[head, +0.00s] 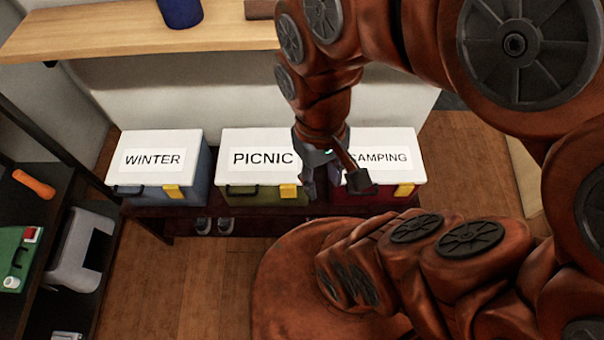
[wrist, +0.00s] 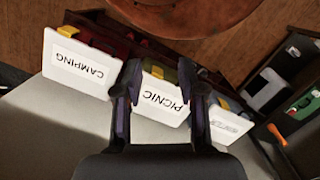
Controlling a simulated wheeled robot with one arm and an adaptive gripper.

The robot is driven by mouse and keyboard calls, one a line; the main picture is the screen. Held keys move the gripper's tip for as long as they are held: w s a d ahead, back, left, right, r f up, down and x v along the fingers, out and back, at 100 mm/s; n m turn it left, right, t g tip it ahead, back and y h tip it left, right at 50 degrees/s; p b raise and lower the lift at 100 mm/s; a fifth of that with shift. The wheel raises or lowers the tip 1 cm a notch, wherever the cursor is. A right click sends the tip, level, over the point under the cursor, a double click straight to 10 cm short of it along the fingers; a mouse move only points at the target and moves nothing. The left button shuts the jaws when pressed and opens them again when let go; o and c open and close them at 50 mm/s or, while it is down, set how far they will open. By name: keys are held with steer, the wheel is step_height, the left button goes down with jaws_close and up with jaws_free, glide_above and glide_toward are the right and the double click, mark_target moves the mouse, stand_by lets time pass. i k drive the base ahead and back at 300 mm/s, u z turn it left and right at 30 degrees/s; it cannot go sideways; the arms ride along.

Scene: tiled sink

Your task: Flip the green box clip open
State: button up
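The green box (head: 252,196) has a white lid marked PICNIC and stands in the middle of three boxes. Its yellow clip (head: 289,191) is at the right part of the front edge, down over the front like the clips on the other boxes. My gripper (head: 335,187) is open and empty, between the PICNIC and CAMPING boxes in the head view, with one finger close beside the clip. In the wrist view the yellow clip (wrist: 157,71) shows between the two open fingers (wrist: 159,66), beyond them. I see no contact.
The blue WINTER box (head: 160,165) stands at left and the red CAMPING box (head: 385,170) at right, on a low dark bench (head: 180,222). A wooden shelf (head: 120,32) hangs above. A dark rack (head: 60,215) with several items stands at left.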

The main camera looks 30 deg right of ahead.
mark_target(288, 190)
steer(key=z, duration=1.95)
steer(key=k, duration=1.2)
steer(key=u, duration=2.2)
